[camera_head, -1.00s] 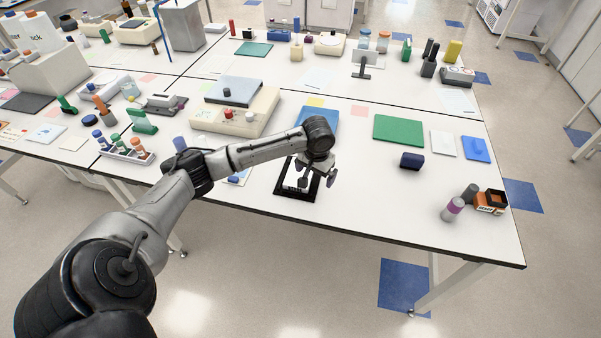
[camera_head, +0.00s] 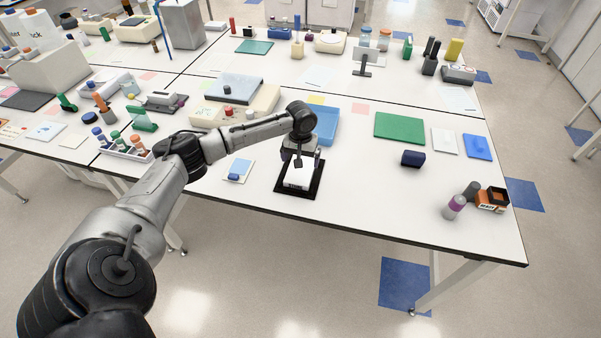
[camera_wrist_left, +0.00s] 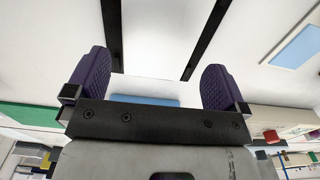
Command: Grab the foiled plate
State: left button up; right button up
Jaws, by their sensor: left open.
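A white plate (camera_head: 298,178) lies on a black mat (camera_head: 284,190) near the front edge of the bench in the head view. Its foil cannot be clearly told from this view. My left gripper (camera_head: 301,160) is over the far side of the plate and covers part of it. In the left wrist view my left gripper (camera_wrist_left: 156,88) is open, its two purple fingers wide apart with a white surface between them, probably the plate. The mat's black strips (camera_wrist_left: 206,38) show beyond the fingers. Contact with the plate cannot be told. My right gripper is not in view.
A blue tray (camera_head: 325,122) lies just behind the gripper. A beige device (camera_head: 258,108) stands to the left, a green mat (camera_head: 399,128) and dark blue block (camera_head: 412,159) to the right. A small blue item on a card (camera_head: 237,170) lies left of the plate.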

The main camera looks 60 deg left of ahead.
aim_at(301, 170)
pick_arm(q)
jog(key=shift+s+d+f+b, duration=0.15)
jog(key=shift+f+b, duration=0.25)
jog(key=shift+f, duration=2.25)
jog(key=c, duration=0.8)
jog(key=shift+o, duration=0.2)
jog(key=shift+r, duration=0.2)
